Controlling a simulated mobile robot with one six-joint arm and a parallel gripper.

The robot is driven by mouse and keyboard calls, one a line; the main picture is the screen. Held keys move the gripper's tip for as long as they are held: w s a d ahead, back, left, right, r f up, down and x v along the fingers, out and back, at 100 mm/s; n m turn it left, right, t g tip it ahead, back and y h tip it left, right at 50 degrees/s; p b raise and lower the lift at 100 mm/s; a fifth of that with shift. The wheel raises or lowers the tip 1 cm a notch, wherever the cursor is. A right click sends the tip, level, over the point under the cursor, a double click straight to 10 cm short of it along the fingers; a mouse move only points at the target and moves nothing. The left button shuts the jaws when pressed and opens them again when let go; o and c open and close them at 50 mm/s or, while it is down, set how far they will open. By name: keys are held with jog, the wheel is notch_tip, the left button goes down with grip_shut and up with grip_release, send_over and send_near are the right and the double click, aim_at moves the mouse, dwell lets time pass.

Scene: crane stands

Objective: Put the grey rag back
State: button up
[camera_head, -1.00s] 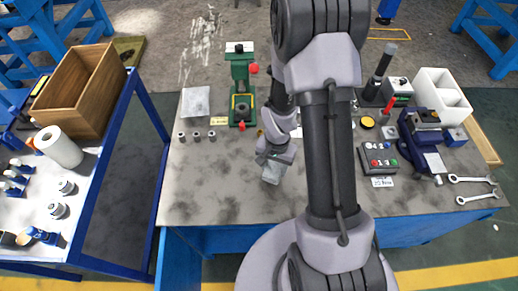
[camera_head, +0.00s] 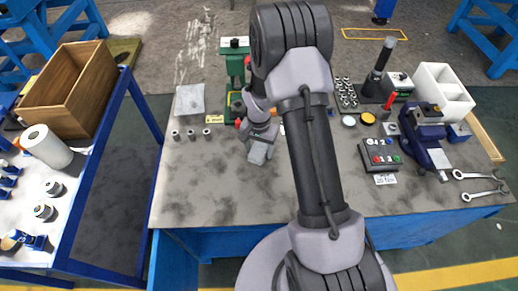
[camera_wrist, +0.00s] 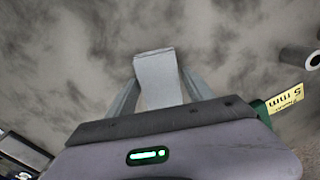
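A light grey folded piece, which looks like the grey rag (camera_wrist: 157,80), sits between the two fingers of my gripper (camera_wrist: 160,92) in the wrist view. The fingers press on its sides. In the head view my gripper (camera_head: 259,148) points down over the middle-left of the workbench (camera_head: 290,190), with the rag (camera_head: 257,156) at its tip. I cannot tell its exact height above the bench. A flat pale grey square (camera_head: 190,99) lies at the bench's back left corner. My arm hides part of the bench's middle.
Several small metal cylinders (camera_head: 191,134) and a yellow label (camera_head: 214,119) stand left of my gripper, near a green press (camera_head: 236,75). A control box (camera_head: 380,155), vise (camera_head: 425,135) and wrenches (camera_head: 480,185) are at right. The front left bench is clear.

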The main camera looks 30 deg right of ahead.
jog(key=shift+o, duration=0.4)
jog(key=shift+r, duration=0.15)
notch_tip(320, 180, up, 15)
jog(key=p, duration=0.6)
notch_tip(320, 180, up, 12)
jog(key=n+t, duration=0.1)
jog(key=t, duration=0.1)
send_over(257, 150)
jog(key=s+a, duration=0.4)
jog(key=s+a+r+n+t, duration=0.1)
jog(key=s+a+r, duration=0.2)
jog(key=s+r, duration=0.1)
jog(key=s+a+r+n+t+y, duration=0.1)
jog(key=s+a+r, duration=0.1)
jog(key=s, duration=0.5)
jog(key=s+a+r+n+t+y, duration=0.1)
jog(key=s+a+r, duration=0.2)
jog(key=s+r, duration=0.2)
jog(key=shift+s+a+r+n+t+b, duration=0.3)
jog(key=shift+s+a+r+t, duration=0.1)
jog(key=shift+s, duration=0.3)
